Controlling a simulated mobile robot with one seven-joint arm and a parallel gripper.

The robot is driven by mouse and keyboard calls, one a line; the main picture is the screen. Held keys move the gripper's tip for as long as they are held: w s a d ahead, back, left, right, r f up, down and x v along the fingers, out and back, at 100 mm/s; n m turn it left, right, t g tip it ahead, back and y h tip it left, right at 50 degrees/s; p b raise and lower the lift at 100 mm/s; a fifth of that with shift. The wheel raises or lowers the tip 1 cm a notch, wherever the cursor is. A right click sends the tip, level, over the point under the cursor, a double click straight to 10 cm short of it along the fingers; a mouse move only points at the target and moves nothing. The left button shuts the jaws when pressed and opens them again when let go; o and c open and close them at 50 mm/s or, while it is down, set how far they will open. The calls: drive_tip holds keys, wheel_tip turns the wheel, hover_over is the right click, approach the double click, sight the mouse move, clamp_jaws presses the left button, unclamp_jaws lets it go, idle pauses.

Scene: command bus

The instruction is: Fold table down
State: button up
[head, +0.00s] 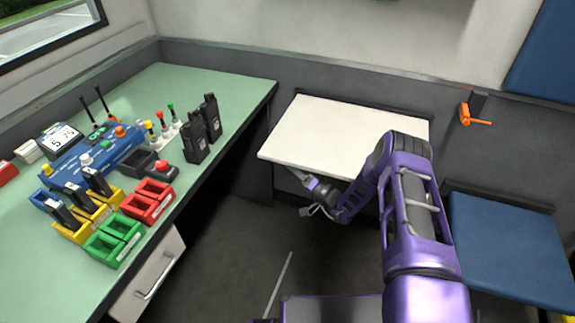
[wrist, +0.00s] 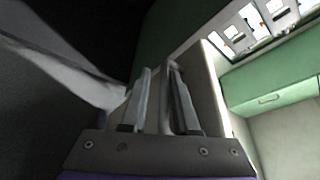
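The white fold-down table (head: 345,135) is fixed to the grey wall and stands out level, with its flat top clear. My gripper (head: 308,193) is low at the table's front edge, partly under it. In the wrist view my gripper (wrist: 158,75) shows two grey fingers with a narrow gap between them. The table's underside and bracket are mostly hidden in the head view.
A green counter (head: 225,100) with radios, a blue control box and coloured holders stands on the left, above a white drawer (head: 148,275). A blue folding seat (head: 510,245) is at the right. An orange handle (head: 474,117) is on the wall. Dark floor lies below the table.

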drive_tip(key=v, duration=1.7)
drive_tip(key=shift+s+p, duration=0.2)
drive_tip(key=shift+p, duration=0.2)
drive_tip(key=shift+d, duration=0.1)
